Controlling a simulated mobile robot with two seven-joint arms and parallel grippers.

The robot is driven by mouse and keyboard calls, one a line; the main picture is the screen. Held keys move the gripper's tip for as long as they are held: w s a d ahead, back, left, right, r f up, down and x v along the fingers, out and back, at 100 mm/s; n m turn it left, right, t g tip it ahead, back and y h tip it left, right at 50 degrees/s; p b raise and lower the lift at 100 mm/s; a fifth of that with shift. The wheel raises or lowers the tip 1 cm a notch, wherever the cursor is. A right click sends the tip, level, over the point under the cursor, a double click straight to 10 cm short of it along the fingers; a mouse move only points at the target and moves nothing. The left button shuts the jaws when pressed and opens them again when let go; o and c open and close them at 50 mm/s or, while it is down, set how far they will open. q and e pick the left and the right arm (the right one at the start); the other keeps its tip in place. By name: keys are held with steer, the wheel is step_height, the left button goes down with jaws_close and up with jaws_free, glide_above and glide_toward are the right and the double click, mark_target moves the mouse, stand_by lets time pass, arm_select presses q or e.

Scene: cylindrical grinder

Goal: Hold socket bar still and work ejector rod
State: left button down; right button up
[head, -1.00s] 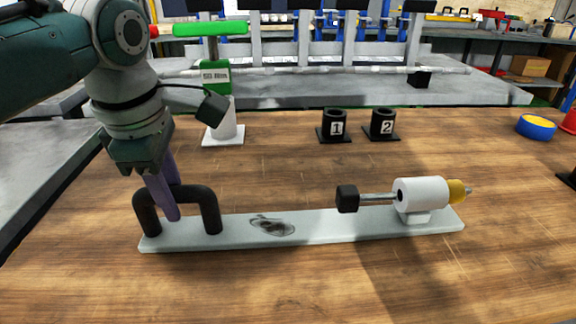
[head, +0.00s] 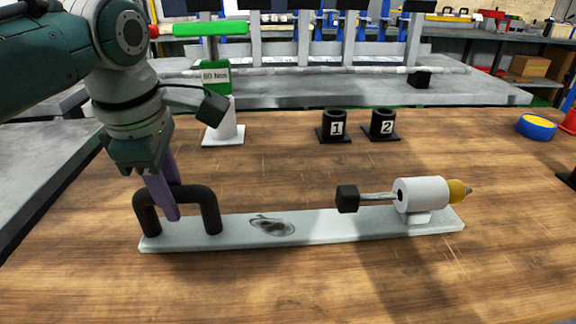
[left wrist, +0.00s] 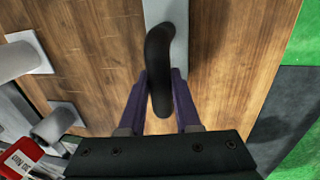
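The socket bar, a long pale grey bar (head: 325,226), lies flat on the wooden table. A black arched handle (head: 209,200) stands at its left end. At its right end a white cylinder (head: 422,193) carries the ejector rod (head: 377,197), with a black square knob (head: 347,199) on the left and a yellow collar (head: 457,191) on the right. My left gripper (head: 170,208) is at the handle. My right gripper is not in view.
Black holders marked 1 (head: 335,127) and 2 (head: 382,125) stand behind the bar. A blue and yellow ring (head: 536,127) lies at the right. The table in front is clear.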

arm_select(q)
steer(key=c, duration=0.5)
jaws_free()
steer(key=r, duration=0.4)
steer(key=s+r, duration=0.1)
steer(key=r, duration=0.3)
steer(key=s+r, duration=0.1)
steer(key=r, duration=0.2)
steer(key=shift+s+r, duration=0.15)
steer(key=shift+r, duration=0.25)
steer(key=shift+s+f, duration=0.1)
